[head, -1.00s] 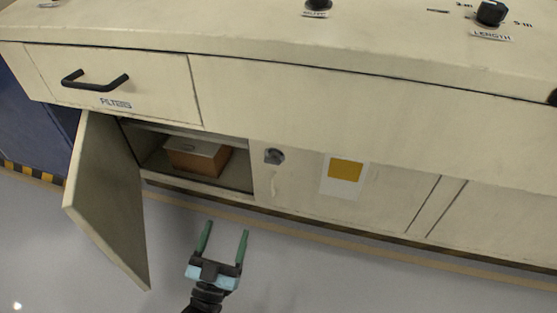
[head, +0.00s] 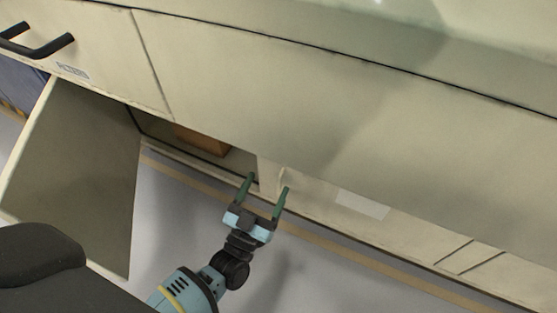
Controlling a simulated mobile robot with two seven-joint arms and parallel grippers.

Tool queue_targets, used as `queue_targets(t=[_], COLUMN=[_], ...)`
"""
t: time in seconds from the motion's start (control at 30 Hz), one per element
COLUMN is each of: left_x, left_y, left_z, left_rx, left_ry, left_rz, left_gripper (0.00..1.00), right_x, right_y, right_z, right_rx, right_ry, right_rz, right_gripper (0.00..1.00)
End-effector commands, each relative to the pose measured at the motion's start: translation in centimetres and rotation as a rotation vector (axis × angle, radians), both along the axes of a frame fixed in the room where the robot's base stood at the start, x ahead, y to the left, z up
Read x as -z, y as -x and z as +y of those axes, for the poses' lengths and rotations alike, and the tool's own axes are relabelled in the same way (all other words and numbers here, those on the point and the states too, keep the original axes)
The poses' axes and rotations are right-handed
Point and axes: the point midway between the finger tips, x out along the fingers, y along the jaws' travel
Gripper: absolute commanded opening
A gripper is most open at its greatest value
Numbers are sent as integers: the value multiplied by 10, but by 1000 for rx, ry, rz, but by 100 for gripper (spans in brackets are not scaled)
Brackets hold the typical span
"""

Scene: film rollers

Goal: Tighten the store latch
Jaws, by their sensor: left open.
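My left gripper (head: 268,182) is open and empty. Its two green fingers point up at the cabinet front, just right of the open store compartment. The store latch does not show now; the overhanging upper front hides the part of the panel where a grey round knob sat earlier. A pale streak (head: 283,176) on the panel shows near the right fingertip. The store door (head: 75,175) stands swung open at the left. A brown box (head: 203,141) sits inside the compartment, mostly hidden by the overhang. My right gripper is out of view.
The drawer (head: 90,55) with a black handle (head: 38,47) is shut above the door. The cabinet's upper front (head: 300,95) juts out over the lower panel. A pale label (head: 362,204) is on the panel to the right. Grey floor (head: 330,285) is clear in front.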

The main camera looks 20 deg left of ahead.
Motion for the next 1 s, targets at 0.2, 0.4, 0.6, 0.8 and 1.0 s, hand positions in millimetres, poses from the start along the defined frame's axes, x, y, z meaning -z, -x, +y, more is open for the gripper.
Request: queue_targets(t=[0.2,0.4,0.6,0.8,1.0], left_x=[-13,-22,-26,-27,-27], left_y=[-31,-54,-63,-64,-64], left_z=[-1,-1,-2,-2,-2], left_rx=[-1,-1,-1,-1,-1], left_ry=[1,1,0,0,0], left_rz=[-5,-3,-1,0,0], left_gripper=[71,71,71,71,51], right_x=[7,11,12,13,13], right_y=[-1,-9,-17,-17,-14], right_z=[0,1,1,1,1], right_rx=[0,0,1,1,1], right_ry=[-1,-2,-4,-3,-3], right_rz=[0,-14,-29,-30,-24], right_gripper=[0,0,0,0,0])
